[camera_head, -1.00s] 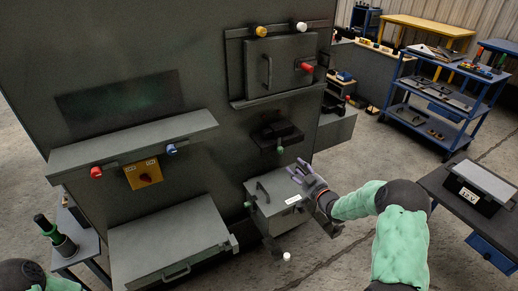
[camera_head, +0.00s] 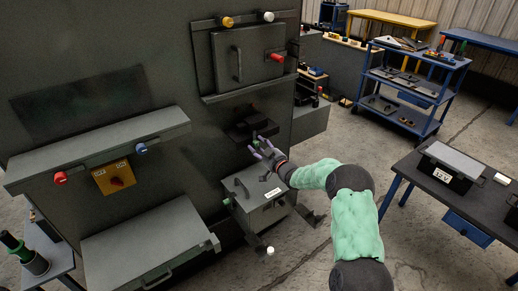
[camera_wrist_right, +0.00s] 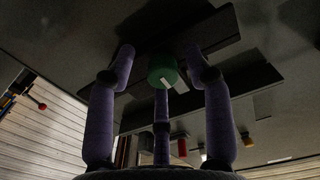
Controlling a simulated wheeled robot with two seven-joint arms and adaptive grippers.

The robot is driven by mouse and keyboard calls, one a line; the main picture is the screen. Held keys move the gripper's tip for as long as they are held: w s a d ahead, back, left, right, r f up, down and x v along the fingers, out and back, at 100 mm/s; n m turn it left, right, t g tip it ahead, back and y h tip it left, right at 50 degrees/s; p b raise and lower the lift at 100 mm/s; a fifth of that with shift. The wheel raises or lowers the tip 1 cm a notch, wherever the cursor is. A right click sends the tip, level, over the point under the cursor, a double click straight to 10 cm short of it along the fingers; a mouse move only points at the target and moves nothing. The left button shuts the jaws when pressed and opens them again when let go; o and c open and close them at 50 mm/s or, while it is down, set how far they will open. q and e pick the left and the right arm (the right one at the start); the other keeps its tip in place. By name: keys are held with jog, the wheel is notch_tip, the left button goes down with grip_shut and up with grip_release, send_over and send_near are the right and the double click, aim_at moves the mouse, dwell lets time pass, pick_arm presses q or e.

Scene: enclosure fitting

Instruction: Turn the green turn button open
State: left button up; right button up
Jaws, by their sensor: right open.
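The green turn button (camera_wrist_right: 163,70) is a short round knob with a white mark. In the right wrist view it sits between the tips of my spread purple fingers, with a finger on each side and one below. In the head view the green button (camera_head: 255,143) shows small at the dark fitting under the panel door, partly hidden by my fingers. My right gripper (camera_head: 264,149) is open in front of it. Whether the fingers touch the button I cannot tell. My left gripper is out of view.
A panel door (camera_head: 248,57) with yellow, white and red knobs is above. A grey lidded box (camera_head: 262,200) with a second green knob (camera_head: 228,202) is below. A grey shelf (camera_head: 95,150) juts out at left. A table with a black box (camera_head: 450,172) stands at right.

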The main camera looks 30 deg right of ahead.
jog(key=shift+a, duration=0.1)
grip_shut()
